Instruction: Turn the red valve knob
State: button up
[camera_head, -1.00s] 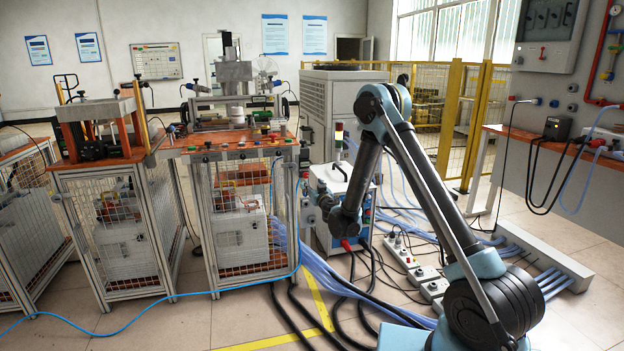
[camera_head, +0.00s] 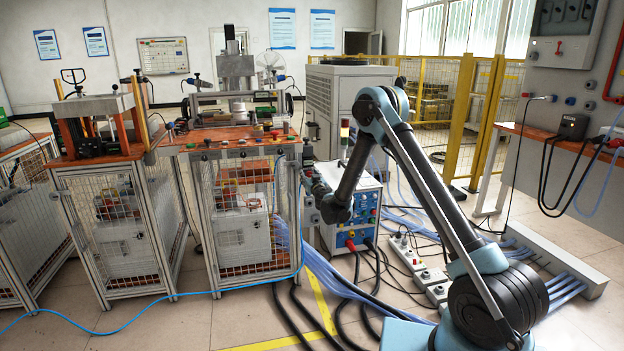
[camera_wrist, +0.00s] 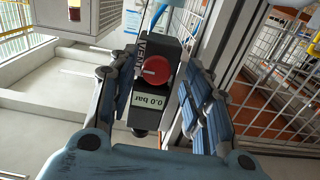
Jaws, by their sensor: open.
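My gripper (camera_wrist: 165,92) is open, with one finger pad to the left and one to the right of the valve body. I cannot tell whether either pad touches it. In the head view, my gripper (camera_head: 318,197) is beside the right post of the middle workstation (camera_head: 240,150). I cannot make out the knob there.
A white-and-blue unit (camera_head: 352,215) with coloured sockets stands just behind and right of my gripper. Black cables and power strips (camera_head: 418,268) lie on the floor. A yellow fence (camera_head: 470,110) stands behind.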

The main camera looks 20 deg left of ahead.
jog(key=shift+w+d, duration=0.1)
jog(key=c, duration=1)
jog(key=shift+c, duration=0.2)
jog(key=n, duration=1.3)
jog(key=shift+f, duration=0.1)
jog(key=shift+n, duration=2.4)
